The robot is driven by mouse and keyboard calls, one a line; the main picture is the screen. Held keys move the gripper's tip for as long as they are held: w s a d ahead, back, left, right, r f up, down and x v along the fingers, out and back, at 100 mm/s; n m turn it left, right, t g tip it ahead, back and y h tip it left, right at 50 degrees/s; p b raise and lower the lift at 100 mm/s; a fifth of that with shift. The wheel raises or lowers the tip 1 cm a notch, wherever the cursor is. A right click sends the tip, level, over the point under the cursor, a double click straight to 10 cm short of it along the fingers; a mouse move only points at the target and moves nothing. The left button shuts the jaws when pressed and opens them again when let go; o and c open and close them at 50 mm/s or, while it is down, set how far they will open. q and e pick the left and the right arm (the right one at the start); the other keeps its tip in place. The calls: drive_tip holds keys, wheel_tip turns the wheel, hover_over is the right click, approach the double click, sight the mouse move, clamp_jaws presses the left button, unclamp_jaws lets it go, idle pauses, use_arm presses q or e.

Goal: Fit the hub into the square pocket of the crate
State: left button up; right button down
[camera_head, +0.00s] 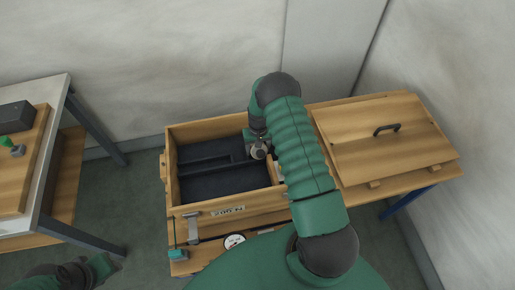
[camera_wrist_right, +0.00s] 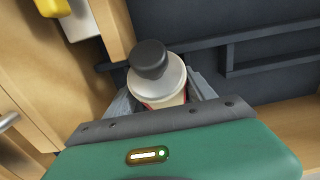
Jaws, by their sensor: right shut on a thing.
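The wooden crate (camera_head: 172,185) stands open on a bench in the head view, with a dark insert (camera_head: 215,178) divided by raised ribs. My right gripper (camera_wrist_right: 162,98) is shut on the hub (camera_wrist_right: 157,78), a pale round piece with a black knob on top and a little red below. The square pocket cannot be made out for sure; my arm covers the crate's right end. My left gripper (camera_head: 103,266) is low at the left, away from the crate.
A wooden lid (camera_head: 385,140) with a black handle lies right of the crate. A latch (camera_head: 192,229) hangs on the crate's front, and a round white disc (camera_head: 234,241) lies before it. A side table (camera_head: 42,160) at left holds a dark box (camera_head: 15,117). Walls close the back.

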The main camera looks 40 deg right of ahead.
wheel_tip(320, 180, up, 10)
drive_tip(key=shift+r, duration=0.1)
wheel_tip(320, 180, down, 10)
drive_tip(key=shift+r, duration=0.1)
idle(0.6)
drive_tip(key=shift+f, duration=0.25)
drive_tip(key=shift+c, duration=1.6)
unclamp_jaws()
